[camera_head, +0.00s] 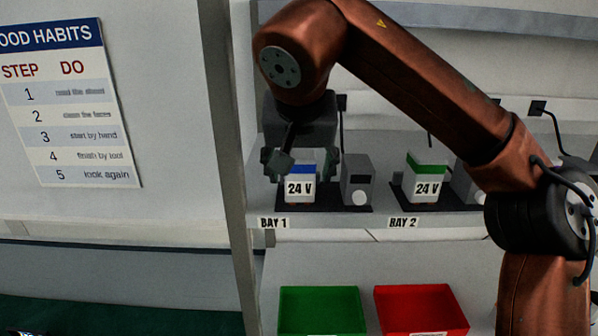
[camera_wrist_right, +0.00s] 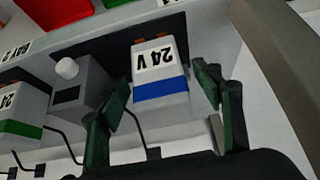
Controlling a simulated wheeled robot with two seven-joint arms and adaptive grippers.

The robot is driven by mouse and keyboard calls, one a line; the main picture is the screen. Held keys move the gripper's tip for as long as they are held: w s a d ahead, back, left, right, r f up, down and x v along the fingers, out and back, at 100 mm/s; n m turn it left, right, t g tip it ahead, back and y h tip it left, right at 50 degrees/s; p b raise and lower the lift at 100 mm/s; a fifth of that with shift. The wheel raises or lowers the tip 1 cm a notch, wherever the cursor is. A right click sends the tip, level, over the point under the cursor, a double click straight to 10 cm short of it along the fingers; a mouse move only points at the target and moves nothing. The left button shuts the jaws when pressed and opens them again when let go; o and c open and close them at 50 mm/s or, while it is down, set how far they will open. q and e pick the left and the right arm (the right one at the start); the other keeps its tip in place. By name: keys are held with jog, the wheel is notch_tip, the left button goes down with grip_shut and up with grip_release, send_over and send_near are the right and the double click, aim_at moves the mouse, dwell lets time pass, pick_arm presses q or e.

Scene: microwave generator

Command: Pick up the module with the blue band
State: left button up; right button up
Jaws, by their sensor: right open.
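The module with the blue band (camera_head: 300,184) stands upright in Bay 1 on the shelf, with "24 V" on its front. In the right wrist view the blue-banded module (camera_wrist_right: 160,75) shows between my open fingers. My right gripper (camera_head: 302,163) is open around the top of this module, one finger to each side; in the wrist view the gripper (camera_wrist_right: 163,110) shows no clear contact with it. Part of the module's top is hidden behind the gripper in the head view. My left gripper is not in view.
A grey box with a white knob (camera_head: 357,184) stands close right of the module. A green-banded 24 V module (camera_head: 425,182) stands in Bay 2. A green bin (camera_head: 320,312) and a red bin (camera_head: 421,310) sit below the shelf. A grey post (camera_head: 228,170) rises left of Bay 1.

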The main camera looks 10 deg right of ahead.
jog(key=shift+x, duration=1)
jog(key=shift+w+d+f, duration=0.1)
jog(key=shift+w+f, duration=0.05)
jog(key=shift+f, duration=0.2)
jog(key=c, duration=1.4)
jog(key=shift+r, duration=0.15)
jog(key=shift+c, duration=0.2)
